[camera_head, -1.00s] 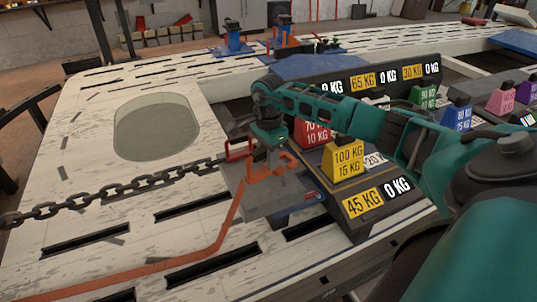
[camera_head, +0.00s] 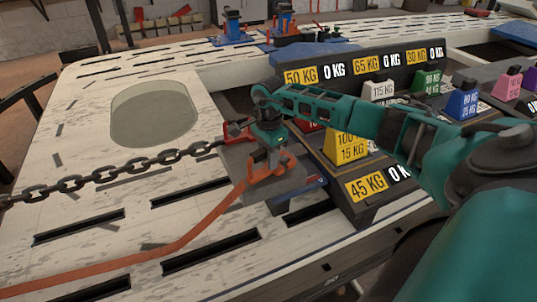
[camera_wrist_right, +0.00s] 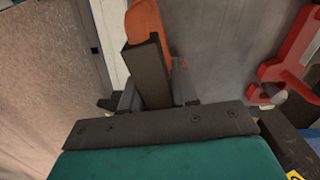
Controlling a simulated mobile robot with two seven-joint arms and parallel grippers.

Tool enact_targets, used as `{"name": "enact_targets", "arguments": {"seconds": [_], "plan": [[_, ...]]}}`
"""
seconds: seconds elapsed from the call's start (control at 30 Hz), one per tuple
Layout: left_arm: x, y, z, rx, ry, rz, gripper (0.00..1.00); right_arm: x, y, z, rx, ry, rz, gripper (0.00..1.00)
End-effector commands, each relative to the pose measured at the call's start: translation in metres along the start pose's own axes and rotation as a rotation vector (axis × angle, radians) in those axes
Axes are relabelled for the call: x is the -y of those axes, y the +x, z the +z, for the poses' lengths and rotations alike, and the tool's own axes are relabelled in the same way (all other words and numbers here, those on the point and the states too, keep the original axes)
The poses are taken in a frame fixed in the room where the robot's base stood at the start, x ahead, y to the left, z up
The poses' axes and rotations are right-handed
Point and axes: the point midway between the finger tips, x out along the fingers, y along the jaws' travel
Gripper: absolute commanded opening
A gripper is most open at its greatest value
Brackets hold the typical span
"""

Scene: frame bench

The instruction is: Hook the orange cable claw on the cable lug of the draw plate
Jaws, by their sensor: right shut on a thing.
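The orange cable claw (camera_head: 284,167) is at the end of an orange strap (camera_head: 207,217) in the head view. My right gripper (camera_head: 272,158) is shut on it, just over the grey draw plate (camera_head: 237,160). In the right wrist view the orange claw (camera_wrist_right: 146,20) shows beyond a dark finger. I cannot tell whether the claw touches the cable lug, which is hidden or too small to make out. My left gripper is not in view.
A dark chain (camera_head: 110,173) runs left from a red hook (camera_head: 238,132) at the plate; the hook also shows in the wrist view (camera_wrist_right: 290,70). Weights, including a yellow one (camera_head: 347,149), stand right of the gripper. The bench has dark slots and an oval window (camera_head: 153,115).

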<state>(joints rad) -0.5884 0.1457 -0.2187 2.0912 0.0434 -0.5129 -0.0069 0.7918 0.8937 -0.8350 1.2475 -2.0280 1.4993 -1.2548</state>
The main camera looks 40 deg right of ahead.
Motion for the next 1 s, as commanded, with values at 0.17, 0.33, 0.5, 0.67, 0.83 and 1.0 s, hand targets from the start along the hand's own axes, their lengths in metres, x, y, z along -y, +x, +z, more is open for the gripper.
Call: {"name": "enact_targets", "arguments": {"seconds": [0.17, 0.33, 0.5, 0.67, 0.83, 1.0], "plan": [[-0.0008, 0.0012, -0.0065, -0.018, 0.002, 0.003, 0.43, 0.0010, 0.0034, 0.0001, 0.001, 0.000, -0.003, 0.00], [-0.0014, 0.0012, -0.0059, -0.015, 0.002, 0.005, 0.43, 0.0011, 0.0036, 0.0000, 0.001, 0.000, -0.003, 0.00], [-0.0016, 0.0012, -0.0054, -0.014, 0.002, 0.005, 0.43, 0.0011, 0.0035, 0.0000, 0.001, 0.001, -0.003, 0.31], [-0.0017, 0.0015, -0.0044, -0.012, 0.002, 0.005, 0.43, 0.0008, 0.0040, 0.0000, 0.001, 0.000, -0.003, 0.46], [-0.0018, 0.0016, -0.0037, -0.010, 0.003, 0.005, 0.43, 0.0004, 0.0045, 0.0000, 0.000, 0.000, -0.001, 0.59], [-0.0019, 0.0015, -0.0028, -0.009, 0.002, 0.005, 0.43, -0.0007, 0.0063, 0.0000, -0.001, 0.000, 0.003, 0.59]]}}
